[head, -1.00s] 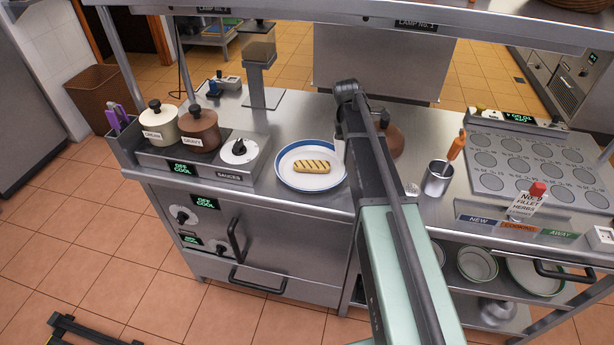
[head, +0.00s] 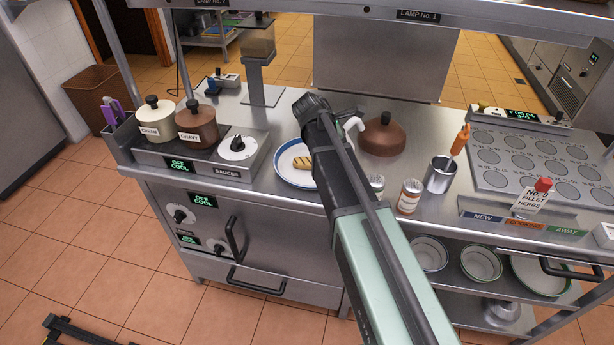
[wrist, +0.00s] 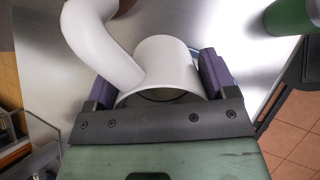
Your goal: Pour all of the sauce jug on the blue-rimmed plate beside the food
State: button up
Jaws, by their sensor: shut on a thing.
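The white sauce jug (wrist: 165,62) is between the purple fingers of my gripper (wrist: 160,85) in the wrist view, and the gripper is shut on it. A thick curved white part of the jug reaches to the upper left there. In the head view a small white part of the jug (head: 353,125) shows right of my wrist; my arm hides the rest and the fingers. The blue-rimmed plate (head: 283,178) lies left of my arm, its right side hidden. The grilled food (head: 295,156) on it is partly covered. The jug's contents cannot be seen.
A shaker (head: 409,198) and a metal cup (head: 438,175) stand on the counter to the right. The cream pot (head: 157,122) and gravy pot (head: 197,127) sit at the left.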

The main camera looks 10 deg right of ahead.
jog(key=shift+s+a+r+h, duration=0.2)
jog(key=shift+a+r+h, duration=0.1)
jog(key=shift+a+h, duration=0.2)
jog(key=shift+a+f+t+h+b, duration=0.3)
jog(key=shift+h+b, duration=0.2)
jog(key=shift+b, duration=0.5)
jog(key=shift+s+r+h, duration=0.1)
jog(key=shift+h, duration=0.2)
jog(key=shift+a+b, duration=0.15)
jog(key=shift+b, duration=0.45)
jog(key=shift+s+a+f+t+h+b, duration=0.1)
jog(key=shift+a+f+t+h+b, duration=0.15)
jog(key=shift+h+b, duration=0.75)
jog(key=shift+s+a+f+t+h+b, duration=0.1)
jog(key=shift+f+t+h+b, duration=0.3)
jog(key=shift+b, duration=1)
jog(key=shift+a+h, duration=0.1)
jog(key=shift+h, duration=0.2)
jog(key=shift+a+r+h+b, duration=0.25)
jog(key=shift+h+b, duration=0.15)
jog(key=shift+b, duration=0.25)
jog(key=shift+s+a+r+h+b, duration=0.15)
jog(key=shift+r+h+b, duration=0.1)
jog(key=shift+h+b, duration=0.3)
